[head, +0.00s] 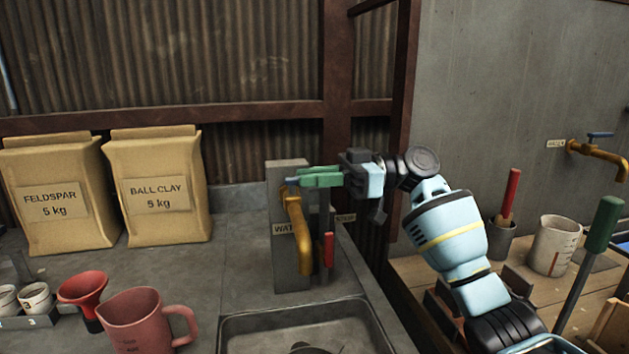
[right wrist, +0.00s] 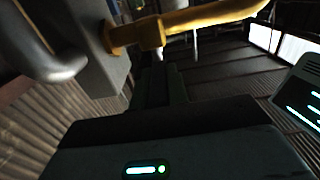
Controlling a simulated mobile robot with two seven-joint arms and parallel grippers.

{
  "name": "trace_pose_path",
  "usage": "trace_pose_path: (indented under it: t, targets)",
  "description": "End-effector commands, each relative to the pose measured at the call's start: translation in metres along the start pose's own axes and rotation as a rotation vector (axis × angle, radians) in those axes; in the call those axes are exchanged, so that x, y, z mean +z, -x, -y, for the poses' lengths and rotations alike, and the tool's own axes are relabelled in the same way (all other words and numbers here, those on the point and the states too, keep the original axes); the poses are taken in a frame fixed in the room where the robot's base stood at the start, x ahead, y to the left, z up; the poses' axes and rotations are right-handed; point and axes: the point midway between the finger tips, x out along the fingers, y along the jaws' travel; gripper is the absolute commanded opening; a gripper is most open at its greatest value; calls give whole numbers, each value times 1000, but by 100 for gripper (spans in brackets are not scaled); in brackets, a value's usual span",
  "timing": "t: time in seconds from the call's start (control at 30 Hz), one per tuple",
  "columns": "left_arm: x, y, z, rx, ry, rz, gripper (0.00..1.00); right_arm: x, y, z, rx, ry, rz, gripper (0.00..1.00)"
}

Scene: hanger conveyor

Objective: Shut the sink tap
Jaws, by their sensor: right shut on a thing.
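The sink tap (head: 298,225) is a yellow pipe on a grey post behind the sink (head: 232,331), with its spout bent down. Its small blue-grey lever (head: 290,181) shows only partly at the top. My right gripper (head: 302,179) reaches in from the right, its green end pieces at the lever, and is shut on it. The fingers hide most of the lever. In the right wrist view the yellow tap (right wrist: 150,32) is close ahead, and I cannot make out the grip there. Whether water runs is unclear. My left gripper is out of view.
A red-handled tool (head: 328,250) hangs beside the post. A pink jug (head: 140,318) and a red funnel (head: 82,288) stand left of the sink. Another yellow tap (head: 600,153) is on the right wall, above a wooden bench.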

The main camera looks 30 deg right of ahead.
Motion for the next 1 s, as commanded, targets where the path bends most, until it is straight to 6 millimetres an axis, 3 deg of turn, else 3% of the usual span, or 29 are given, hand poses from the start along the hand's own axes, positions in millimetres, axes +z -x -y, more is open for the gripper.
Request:
trace_pose_path:
  t: [0.53,0.57,0.7,1.0]
  targets:
    - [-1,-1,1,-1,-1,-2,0,-2,0,-1,-21,1,-2,0]
    - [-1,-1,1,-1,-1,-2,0,-2,0,-1,-21,1,-2,20]
    - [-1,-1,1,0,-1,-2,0,-1,0,-1,-21,1,-1,38]
    - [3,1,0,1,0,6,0,0,1,-1,-20,0,0,38]
